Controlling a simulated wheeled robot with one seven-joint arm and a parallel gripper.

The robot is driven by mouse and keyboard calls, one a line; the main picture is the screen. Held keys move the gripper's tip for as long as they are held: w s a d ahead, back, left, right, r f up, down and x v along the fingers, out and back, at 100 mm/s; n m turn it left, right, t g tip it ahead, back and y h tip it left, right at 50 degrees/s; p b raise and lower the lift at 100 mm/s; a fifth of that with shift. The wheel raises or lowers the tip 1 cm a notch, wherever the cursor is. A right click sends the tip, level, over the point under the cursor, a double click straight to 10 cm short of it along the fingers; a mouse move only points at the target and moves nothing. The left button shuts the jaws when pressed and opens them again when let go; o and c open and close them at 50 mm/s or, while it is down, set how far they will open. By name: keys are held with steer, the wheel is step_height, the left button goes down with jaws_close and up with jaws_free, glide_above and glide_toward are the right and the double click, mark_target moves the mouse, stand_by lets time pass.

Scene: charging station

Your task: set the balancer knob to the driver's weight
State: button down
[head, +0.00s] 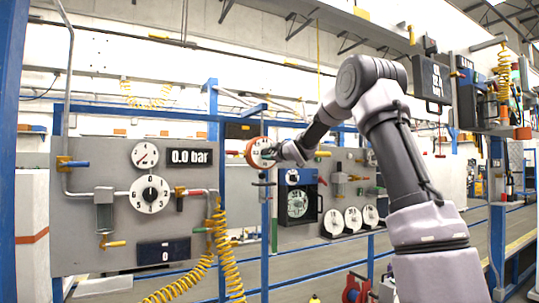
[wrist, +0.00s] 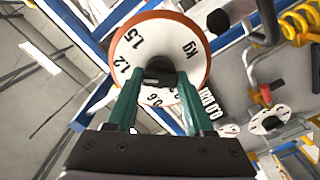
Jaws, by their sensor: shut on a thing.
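The balancer is a round white dial with an orange rim (head: 251,148), on a blue post in the head view. In the wrist view the dial face (wrist: 182,32) shows "1.5", "1.2", "0.6" and "kg". A dark knob (wrist: 160,66) sits at its centre. My gripper (wrist: 157,82) is shut on this knob, one green finger on each side. In the head view my gripper (head: 275,152) reaches the dial from the right and hides part of its face. The fingers cover part of the scale, and I cannot tell the knob's setting. I cannot identify the driver or its weight.
A grey panel (head: 75,200) at left carries a gauge (head: 145,154), a "0.0 bar" display (head: 190,156), a numbered dial (head: 150,194) and coloured handles. Yellow coiled hose (head: 232,270) hangs beside it. White dials (head: 352,218) and a blue-framed box (head: 300,203) stand right of the post.

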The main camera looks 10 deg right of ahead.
steer(key=shift+f+m, duration=0.1)
steer(key=shift+m, duration=0.2)
stand_by(0.4)
steer(key=shift+c, duration=1.4)
jaws_free()
steer(key=v, duration=1)
steer(key=shift+s, duration=0.4)
steer(key=shift+d, duration=0.15)
